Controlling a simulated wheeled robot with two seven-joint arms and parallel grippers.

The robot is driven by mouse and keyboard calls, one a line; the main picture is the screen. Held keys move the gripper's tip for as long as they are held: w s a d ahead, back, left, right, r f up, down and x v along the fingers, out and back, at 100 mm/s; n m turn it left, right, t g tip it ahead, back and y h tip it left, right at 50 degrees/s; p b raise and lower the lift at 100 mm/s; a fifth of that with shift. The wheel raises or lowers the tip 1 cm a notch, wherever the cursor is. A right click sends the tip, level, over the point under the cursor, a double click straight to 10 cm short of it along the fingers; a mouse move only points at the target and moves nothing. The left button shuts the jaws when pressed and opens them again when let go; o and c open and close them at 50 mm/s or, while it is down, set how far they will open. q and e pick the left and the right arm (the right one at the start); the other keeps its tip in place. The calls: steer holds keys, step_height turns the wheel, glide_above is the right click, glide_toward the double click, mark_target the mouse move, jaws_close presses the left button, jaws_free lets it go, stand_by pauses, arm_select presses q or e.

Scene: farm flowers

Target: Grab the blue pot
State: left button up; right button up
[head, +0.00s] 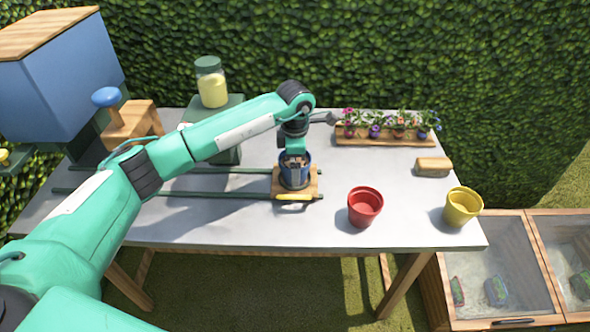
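The blue pot (307,176) stands on a small wooden carrier (281,184) with a yellow front handle, near the middle of the table. My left arm reaches in from the left, and its gripper (293,174) points down at the pot. The gripper covers much of the pot. Its fingertips are hard to make out, so I cannot tell whether they are apart or closed on the pot's wall. My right gripper is not in view.
A red pot (364,207) and a yellow pot (462,207) stand to the right. A wooden flower tray (385,141) is at the back, with a wooden brush-like block (433,167) nearby. Two green rails (215,194) run left.

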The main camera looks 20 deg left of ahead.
arm_select(q)
steer(key=shift+f, duration=0.3)
steer(key=shift+c, duration=0.4)
steer(key=c, duration=1.1)
